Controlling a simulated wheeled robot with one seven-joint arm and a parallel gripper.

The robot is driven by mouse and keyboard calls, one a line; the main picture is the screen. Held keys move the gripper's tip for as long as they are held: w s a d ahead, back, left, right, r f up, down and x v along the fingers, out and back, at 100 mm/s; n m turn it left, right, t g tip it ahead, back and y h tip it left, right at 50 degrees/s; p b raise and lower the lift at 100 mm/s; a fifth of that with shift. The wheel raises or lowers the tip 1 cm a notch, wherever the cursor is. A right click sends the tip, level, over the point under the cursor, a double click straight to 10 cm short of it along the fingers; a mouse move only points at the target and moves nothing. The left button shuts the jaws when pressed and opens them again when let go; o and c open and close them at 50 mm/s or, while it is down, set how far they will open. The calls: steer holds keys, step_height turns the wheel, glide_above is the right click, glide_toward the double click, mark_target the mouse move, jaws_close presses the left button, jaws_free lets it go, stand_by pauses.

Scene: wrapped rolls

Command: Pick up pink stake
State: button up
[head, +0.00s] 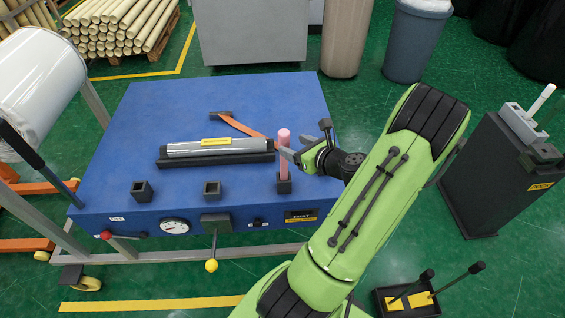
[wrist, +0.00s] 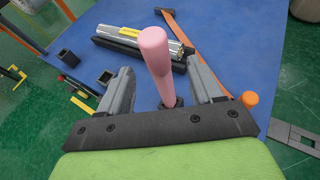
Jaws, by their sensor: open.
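The pink stake (head: 284,146) stands upright in a dark square socket (head: 284,186) near the front right of the blue table. My gripper (head: 293,154) comes in from the right at about the height of the stake's upper part. In the wrist view the stake (wrist: 157,62) rises between the two open grey fingers, with a gap visible on each side. The stake's foot sits in its dark socket, partly hidden behind the gripper's dark bar. Whether the stake is fully between the fingertips in depth is hard to tell.
A grey wrapped roll (head: 215,147) lies in a black cradle on the table (head: 150,112). An orange-handled hammer (head: 238,124) lies behind it. Two empty sockets (head: 142,190) (head: 212,188) stand left along the front edge. A dark cabinet (head: 490,180) stands at the right.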

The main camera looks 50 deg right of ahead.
mark_target(280, 141)
steer(key=b+x, duration=0.1)
steer(key=x, duration=0.6)
steer(key=shift+w+a+f, duration=0.15)
steer(key=shift+w+f, duration=0.05)
steer(key=shift+f, duration=0.05)
steer(key=shift+r, duration=0.1)
jaws_close()
